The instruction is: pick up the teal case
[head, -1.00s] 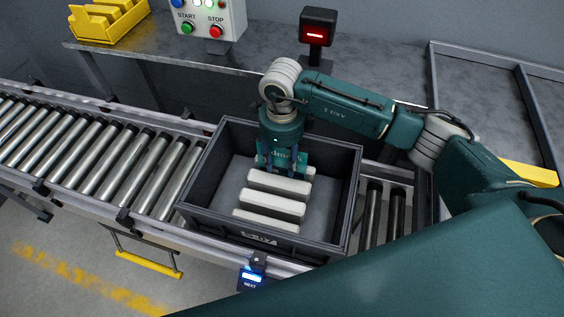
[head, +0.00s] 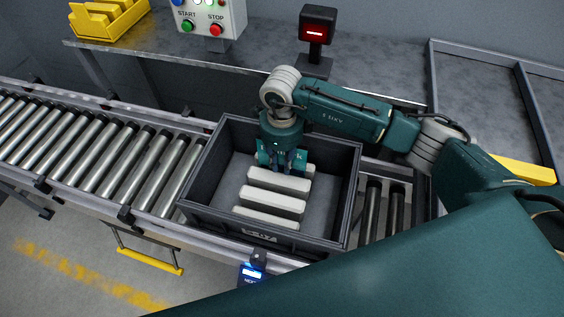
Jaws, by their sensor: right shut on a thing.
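The teal case (head: 300,159) is at the far side of a dark grey crate (head: 201,182), beside pale blocks. Light lettering shows on it, and my gripper hides part of it. My right gripper (head: 281,166) reaches down into the crate from above. Its dark fingers are shut on the teal case. I cannot tell whether the case is clear of the crate floor. My left gripper is not in view.
Several pale blocks (head: 276,199) lie in the crate, close in front of the case. The crate stands on a roller conveyor (head: 105,150). Behind are a bench (head: 170,48), a start/stop box (head: 222,14) and a red-lit scanner (head: 317,25).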

